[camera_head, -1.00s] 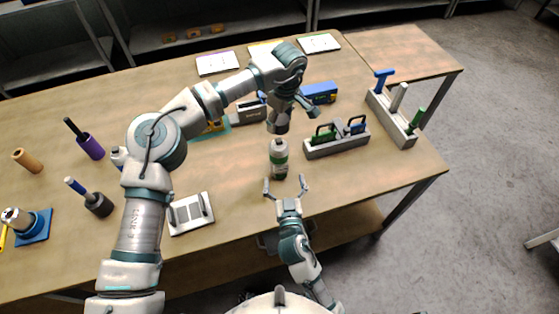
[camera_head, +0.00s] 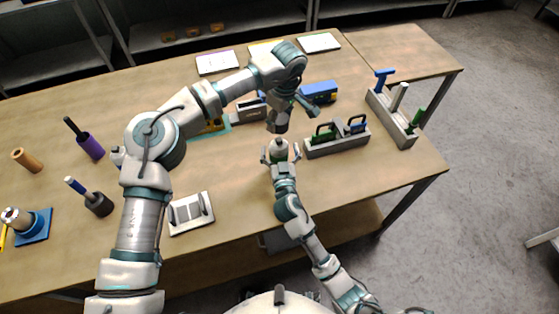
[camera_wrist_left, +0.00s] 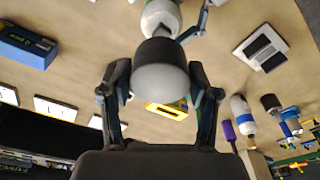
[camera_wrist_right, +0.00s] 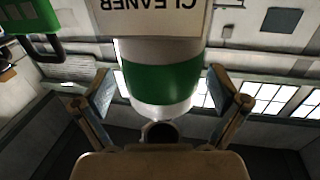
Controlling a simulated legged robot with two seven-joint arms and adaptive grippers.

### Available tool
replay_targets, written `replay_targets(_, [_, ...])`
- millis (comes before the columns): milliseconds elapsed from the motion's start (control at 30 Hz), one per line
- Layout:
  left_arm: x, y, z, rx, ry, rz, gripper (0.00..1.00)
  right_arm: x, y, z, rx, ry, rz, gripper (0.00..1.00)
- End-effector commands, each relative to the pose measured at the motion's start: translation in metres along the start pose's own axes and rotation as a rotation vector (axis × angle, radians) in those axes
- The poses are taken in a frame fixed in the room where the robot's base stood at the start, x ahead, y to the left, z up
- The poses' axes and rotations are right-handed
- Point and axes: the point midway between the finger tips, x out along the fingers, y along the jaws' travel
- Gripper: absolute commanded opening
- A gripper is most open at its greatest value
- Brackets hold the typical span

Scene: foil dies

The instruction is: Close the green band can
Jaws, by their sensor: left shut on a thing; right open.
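The green band can (camera_head: 280,149) stands upright on the table, mostly hidden by my right arm in the head view. The right wrist view shows its green band (camera_wrist_right: 162,88) and an upside-down "CLEANER" label. My right gripper (camera_head: 281,154) is open, its fingers on either side of the can; I cannot tell whether they touch it. My left gripper (camera_head: 282,112) is shut on a dark cap with a pale end (camera_wrist_left: 161,80). In the head view this cap (camera_head: 278,127) is held just above the can, apart from it in the left wrist view.
A grey holder with green and blue handles (camera_head: 336,146) stands close right of the can. A rack with upright handles (camera_head: 393,122) stands at the right. The table's front is mostly clear.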

Motion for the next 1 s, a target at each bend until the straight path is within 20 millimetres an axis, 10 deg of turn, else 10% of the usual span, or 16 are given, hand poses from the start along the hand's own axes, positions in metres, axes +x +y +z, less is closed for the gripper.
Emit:
replay_targets(133, [0.0, 0.0, 0.0, 0.0, 0.0, 0.0, 0.45, 0.0, 0.0, 0.0, 0.0, 0.0, 0.0, 0.92])
replay_targets(500, [0.0, 0.0, 0.0, 0.0, 0.0, 0.0, 0.45, 0.0, 0.0, 0.0, 0.001, 0.0, 0.0, 0.04])
replay_targets(1000, [0.048, 0.0, 0.006, 0.0, 0.003, 0.0, 0.45, 0.0, 0.0, 0.0, 0.001, 0.0, 0.0, 0.04])
